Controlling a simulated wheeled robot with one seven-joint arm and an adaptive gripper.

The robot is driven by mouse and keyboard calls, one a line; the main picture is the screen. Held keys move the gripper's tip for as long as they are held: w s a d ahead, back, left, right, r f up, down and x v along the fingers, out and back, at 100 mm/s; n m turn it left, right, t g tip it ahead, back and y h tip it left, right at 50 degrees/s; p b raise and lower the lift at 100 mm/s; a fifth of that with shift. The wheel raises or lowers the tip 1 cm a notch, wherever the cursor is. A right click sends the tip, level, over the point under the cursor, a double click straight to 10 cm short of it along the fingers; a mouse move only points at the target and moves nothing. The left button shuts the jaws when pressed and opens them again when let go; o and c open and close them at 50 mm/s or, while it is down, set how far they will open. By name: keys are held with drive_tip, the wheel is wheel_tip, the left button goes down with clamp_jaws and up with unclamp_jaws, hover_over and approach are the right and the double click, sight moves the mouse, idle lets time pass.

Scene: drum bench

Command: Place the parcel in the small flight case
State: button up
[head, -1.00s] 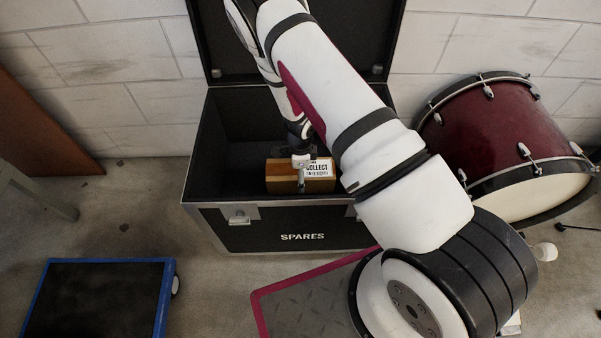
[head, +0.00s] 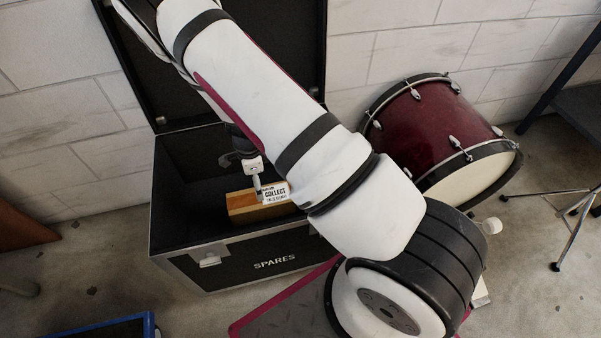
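The parcel (head: 243,208) is a brown, wood-toned box with a white label reading COLLECT. It is within the opening of the small flight case (head: 230,258), a black case with metal edges marked SPARES, close behind its front wall. I cannot tell whether the parcel rests on the case floor. My gripper (head: 258,190) points down into the case at the parcel, with one light finger showing against the parcel's near side. The other finger is hidden, so I cannot tell whether it grips the parcel. My arm covers the right part of the case.
The case lid (head: 112,62) stands open against the block wall. A dark red drum (head: 432,130) lies on its side to the right. A magenta-edged plate (head: 283,316) is in front of the case. A blue-edged platform (head: 120,326) is at the lower left. A stand (head: 572,228) is at the right.

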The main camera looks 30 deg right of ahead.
drive_tip(key=s+a+r+n+y, duration=0.1)
drive_tip(key=a+r+n+y, duration=0.15)
drive_tip(key=r, duration=0.75)
drive_tip(key=a+r+n+y, duration=0.1)
drive_tip(key=a+r+n, duration=0.25)
drive_tip(key=r, duration=0.55)
drive_tip(key=s+a+r+n, duration=0.2)
drive_tip(key=s+r+n, duration=0.45)
drive_tip(key=r, duration=0.75)
drive_tip(key=s+d+r+n+h, duration=0.1)
drive_tip(key=s+d+r+n, duration=0.1)
drive_tip(key=s, duration=0.7)
drive_tip(key=s+d+r+n+h, duration=0.1)
drive_tip(key=s+d+r+n, duration=0.2)
drive_tip(key=s, duration=0.6)
drive_tip(key=s+d+r+n+h, duration=0.1)
drive_tip(key=s+r+n, duration=0.3)
drive_tip(key=s, duration=0.6)
drive_tip(key=shift+d+r, duration=0.65)
drive_tip(key=shift+d, duration=0.2)
drive_tip(key=shift+s+h, duration=0.1)
drive_tip(key=shift+h, duration=0.15)
wheel_tip(320, 180, up, 29)
drive_tip(key=t+p, duration=0.4)
drive_tip(key=p, duration=2.2)
drive_tip(key=shift+d+f+p, duration=0.2)
drive_tip(key=shift+d+p, duration=0.05)
drive_tip(key=shift+p, duration=0.15)
